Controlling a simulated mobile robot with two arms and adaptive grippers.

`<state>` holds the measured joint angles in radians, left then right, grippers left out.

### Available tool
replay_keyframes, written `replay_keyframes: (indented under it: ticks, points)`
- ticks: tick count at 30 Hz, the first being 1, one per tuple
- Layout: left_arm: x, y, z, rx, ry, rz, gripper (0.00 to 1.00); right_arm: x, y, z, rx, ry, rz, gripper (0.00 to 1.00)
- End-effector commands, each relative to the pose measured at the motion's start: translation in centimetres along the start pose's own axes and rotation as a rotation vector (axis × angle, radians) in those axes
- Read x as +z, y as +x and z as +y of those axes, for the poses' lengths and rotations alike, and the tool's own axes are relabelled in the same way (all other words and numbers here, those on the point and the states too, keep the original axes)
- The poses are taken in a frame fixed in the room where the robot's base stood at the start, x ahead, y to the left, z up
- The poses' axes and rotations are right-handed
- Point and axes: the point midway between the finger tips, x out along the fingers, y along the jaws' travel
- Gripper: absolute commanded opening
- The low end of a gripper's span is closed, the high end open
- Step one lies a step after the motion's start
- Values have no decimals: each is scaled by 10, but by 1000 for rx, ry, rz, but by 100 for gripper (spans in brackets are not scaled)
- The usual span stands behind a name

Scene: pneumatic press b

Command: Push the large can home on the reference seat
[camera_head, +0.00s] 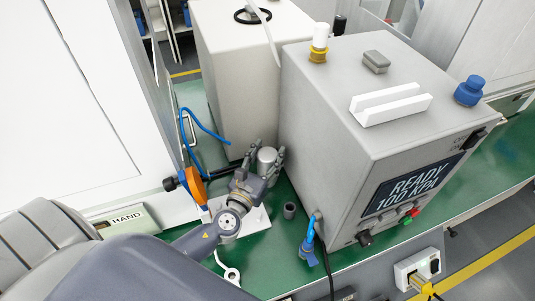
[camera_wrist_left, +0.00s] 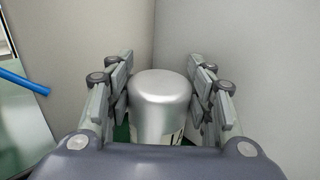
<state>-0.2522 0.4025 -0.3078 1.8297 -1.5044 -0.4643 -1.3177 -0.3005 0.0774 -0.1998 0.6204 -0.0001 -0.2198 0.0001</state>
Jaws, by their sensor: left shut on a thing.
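The large can (camera_head: 266,158) is a silver cylinder on the green bench, in the gap between the tall beige box and the grey control unit. My left gripper (camera_head: 259,170) reaches in from the lower left and is shut on the can. In the left wrist view the can (camera_wrist_left: 160,100) stands between the two finger pairs, its rounded top toward the camera. The can's lower part is hidden, and I cannot tell what it rests on. I cannot make out the reference seat for sure; a white plate (camera_head: 256,220) shows under my gripper. My right gripper is not in view.
The grey control unit (camera_head: 335,130), reading "READY 100 KPA", stands close on the right. The beige box (camera_head: 240,75) stands behind. A blue hose (camera_head: 205,128) and an orange part (camera_head: 196,186) are at left.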

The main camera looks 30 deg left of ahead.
Motion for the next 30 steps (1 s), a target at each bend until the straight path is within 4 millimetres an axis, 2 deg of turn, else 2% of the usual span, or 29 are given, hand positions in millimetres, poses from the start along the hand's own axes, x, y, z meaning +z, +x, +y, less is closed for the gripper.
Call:
replay_keyframes:
  ticks: [4,5,7,20,23,30]
  points:
    - [-4,0,0,0,0,-2,0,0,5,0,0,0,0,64]
    - [-2,0,0,0,0,-2,55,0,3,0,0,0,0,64]
    - [-2,0,0,0,0,-2,71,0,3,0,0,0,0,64]
    - [-5,-4,0,0,0,3,72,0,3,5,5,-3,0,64]
    - [-5,-16,0,-1,1,4,72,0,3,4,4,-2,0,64]
    - [-4,-64,0,-1,1,4,72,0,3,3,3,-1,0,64]
